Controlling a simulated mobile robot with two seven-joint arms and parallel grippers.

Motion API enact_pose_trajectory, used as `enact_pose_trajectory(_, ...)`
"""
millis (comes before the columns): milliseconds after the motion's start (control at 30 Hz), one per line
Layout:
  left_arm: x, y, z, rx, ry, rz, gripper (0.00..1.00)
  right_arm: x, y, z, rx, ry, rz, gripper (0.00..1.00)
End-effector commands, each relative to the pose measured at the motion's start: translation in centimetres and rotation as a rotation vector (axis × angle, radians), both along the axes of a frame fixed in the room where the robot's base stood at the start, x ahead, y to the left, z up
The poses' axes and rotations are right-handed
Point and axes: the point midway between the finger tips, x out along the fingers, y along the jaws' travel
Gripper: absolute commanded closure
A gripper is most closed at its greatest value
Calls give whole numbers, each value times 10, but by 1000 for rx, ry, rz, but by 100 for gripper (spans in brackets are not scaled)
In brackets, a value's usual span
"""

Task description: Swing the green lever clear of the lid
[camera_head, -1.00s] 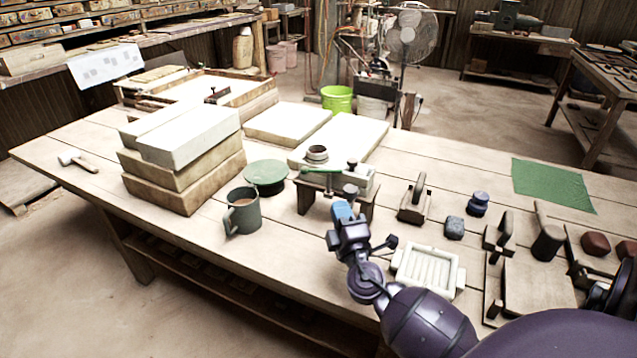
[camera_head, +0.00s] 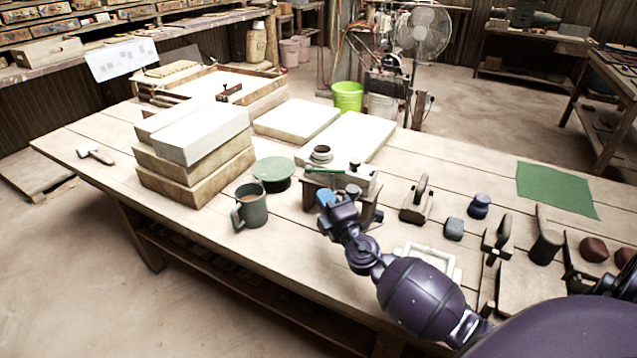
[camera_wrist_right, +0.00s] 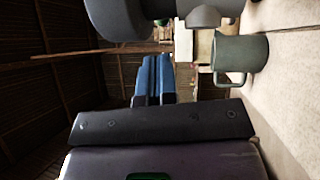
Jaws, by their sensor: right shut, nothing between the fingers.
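The small press (camera_head: 369,192) stands on the bench on dark legs, with a pale block-like top. The green lever (camera_head: 325,170) lies across its left end, roughly level, and appears to lie over the top; its exact contact with the lid cannot be told. My right gripper (camera_head: 325,197) is shut and empty, its blue fingertips in front of the press's left side, below the lever in the picture. In the right wrist view the blue fingers (camera_wrist_right: 153,78) are together. The lever cannot be made out there. My left gripper is not in view.
A green mug (camera_head: 250,207) stands left of my right gripper and shows in the wrist view (camera_wrist_right: 240,56). Stacked blocks (camera_head: 195,175) stand farther left. A pale slotted tray (camera_head: 428,256) is partly behind my arm.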

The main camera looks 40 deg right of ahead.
Motion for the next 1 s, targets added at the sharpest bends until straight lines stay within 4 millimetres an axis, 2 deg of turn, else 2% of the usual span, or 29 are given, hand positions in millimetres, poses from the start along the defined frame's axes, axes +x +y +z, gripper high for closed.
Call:
enact_pose_trajectory(100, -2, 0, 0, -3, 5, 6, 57, 20, -2, 6, 1, -3, 0, 100)
enact_pose_trajectory(333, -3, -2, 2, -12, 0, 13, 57, 42, -5, 9, 0, -1, 0, 100)
enact_pose_trajectory(1000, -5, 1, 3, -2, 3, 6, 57, 48, -6, 9, 3, 1, -17, 100)
